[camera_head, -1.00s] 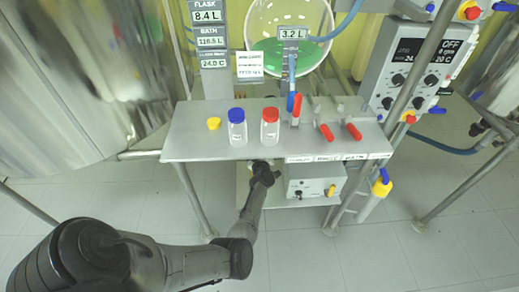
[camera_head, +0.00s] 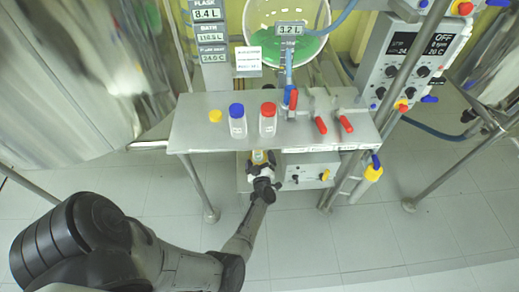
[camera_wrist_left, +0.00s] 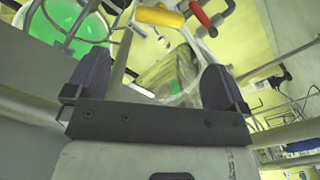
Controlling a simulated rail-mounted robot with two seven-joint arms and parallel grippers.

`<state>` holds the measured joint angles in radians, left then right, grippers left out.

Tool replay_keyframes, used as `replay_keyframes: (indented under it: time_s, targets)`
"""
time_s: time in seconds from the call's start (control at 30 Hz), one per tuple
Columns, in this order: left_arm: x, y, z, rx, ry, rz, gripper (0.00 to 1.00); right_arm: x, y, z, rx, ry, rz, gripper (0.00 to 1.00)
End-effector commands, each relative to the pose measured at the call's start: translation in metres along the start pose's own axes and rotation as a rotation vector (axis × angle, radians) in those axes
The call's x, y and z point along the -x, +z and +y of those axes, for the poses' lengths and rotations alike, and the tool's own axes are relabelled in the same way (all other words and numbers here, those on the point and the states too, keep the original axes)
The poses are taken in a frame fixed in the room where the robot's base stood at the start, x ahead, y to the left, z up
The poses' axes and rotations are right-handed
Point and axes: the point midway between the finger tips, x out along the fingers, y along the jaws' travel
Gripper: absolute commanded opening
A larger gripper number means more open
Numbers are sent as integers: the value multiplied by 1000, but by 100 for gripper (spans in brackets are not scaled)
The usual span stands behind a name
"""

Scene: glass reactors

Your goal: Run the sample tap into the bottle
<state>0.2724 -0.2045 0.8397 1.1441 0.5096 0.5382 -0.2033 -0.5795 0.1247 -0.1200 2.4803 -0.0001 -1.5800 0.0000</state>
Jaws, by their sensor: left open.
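My left gripper (camera_head: 262,172) is below the front edge of the steel shelf (camera_head: 200,147). Its fingers are apart in the left wrist view (camera_wrist_left: 158,85). A pale amber, bottle-like thing (camera_head: 258,157) sits just beyond it, partly under the shelf; contact cannot be told. A clear, blurred shape (camera_wrist_left: 172,72) shows between the fingers. A loose yellow cap (camera_head: 215,116) lies on the shelf beside a blue-capped bottle (camera_head: 237,121) and a red-capped bottle (camera_head: 268,120). A red tap handle (camera_head: 293,98) stands upright at the blue tube. My right gripper is out of view.
Two more red handles (camera_head: 321,125) (camera_head: 346,123) lie at the shelf's right. A control box (camera_head: 307,170) hangs below it, right of my gripper. Floor in front is clear.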

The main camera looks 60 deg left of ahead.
Motion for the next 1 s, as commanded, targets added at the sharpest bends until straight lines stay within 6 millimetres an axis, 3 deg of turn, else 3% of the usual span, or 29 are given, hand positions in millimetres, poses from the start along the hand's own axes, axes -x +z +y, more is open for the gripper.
replay_keyframes:
  time_s: [0.27, 0.87, 1.0]
  targets:
    - [12, 0, 0, 0, 1, 1, 100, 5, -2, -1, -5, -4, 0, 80]
    - [11, 0, 0, 0, 1, 1, 100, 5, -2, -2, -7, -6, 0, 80]
    - [8, -11, 8, -22, 48, -26, 100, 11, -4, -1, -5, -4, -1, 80]
